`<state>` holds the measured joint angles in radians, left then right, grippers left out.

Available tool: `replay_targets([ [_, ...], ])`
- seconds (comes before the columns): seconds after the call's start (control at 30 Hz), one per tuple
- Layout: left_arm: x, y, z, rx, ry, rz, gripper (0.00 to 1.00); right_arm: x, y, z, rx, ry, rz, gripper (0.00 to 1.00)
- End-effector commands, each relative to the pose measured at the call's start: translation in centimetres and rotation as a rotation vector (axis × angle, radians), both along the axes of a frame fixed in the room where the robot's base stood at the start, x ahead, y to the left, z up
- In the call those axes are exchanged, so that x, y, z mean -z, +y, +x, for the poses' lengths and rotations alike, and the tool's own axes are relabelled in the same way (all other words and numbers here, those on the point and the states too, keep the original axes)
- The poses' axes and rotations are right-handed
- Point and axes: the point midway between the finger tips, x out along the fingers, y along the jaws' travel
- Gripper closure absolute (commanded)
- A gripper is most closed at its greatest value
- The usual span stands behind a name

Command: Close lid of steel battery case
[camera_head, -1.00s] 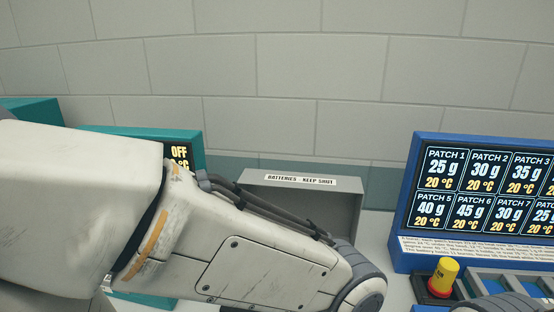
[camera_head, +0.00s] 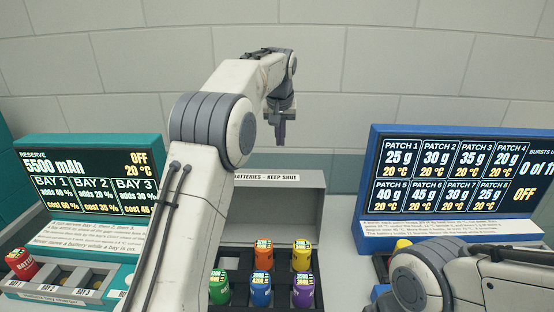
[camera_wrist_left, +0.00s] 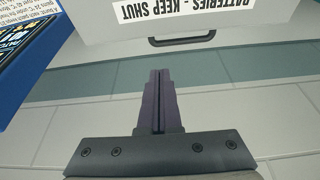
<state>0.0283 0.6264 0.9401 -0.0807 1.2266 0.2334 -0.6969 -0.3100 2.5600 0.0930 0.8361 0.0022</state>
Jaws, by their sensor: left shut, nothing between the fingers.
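The grey steel battery case stands open at the centre, its lid (camera_head: 300,204) raised upright and labelled "BATTERIES - KEEP SHUT". Several coloured batteries sit in its dark tray, among them an orange one (camera_head: 264,254) and a purple one (camera_head: 302,294). My left gripper (camera_head: 281,138) is shut and empty, above the lid's top edge, fingers pointing down. In the left wrist view its fingers (camera_wrist_left: 158,100) are together, and the lid (camera_wrist_left: 215,18) shows upside down with a dark handle (camera_wrist_left: 182,41) at its edge. My right gripper is out of view.
A teal charging station (camera_head: 85,185) with a red battery (camera_head: 22,264) stands left. A blue panel with patch readouts (camera_head: 455,185) stands right, partly behind my right arm. A tiled wall (camera_head: 400,80) closes off the back.

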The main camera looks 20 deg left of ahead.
Motion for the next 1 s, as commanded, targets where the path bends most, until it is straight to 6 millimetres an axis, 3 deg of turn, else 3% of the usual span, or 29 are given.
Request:
replay_targets([
  [0.1,-0.2,1.5,0.8,-0.03,-0.009,0.004,1.0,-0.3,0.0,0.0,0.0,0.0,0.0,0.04],
  [0.27,1.1,1.8,1.4,-0.035,-0.01,0.005,1.0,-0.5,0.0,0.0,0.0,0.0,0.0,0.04],
  [0.67,8.8,2.6,4.3,-0.034,-0.008,0.004,1.0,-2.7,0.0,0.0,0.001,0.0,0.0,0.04],
  [1.0,8.9,1.6,1.3,-0.031,-0.012,0.004,1.0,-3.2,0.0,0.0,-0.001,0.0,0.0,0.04],
])
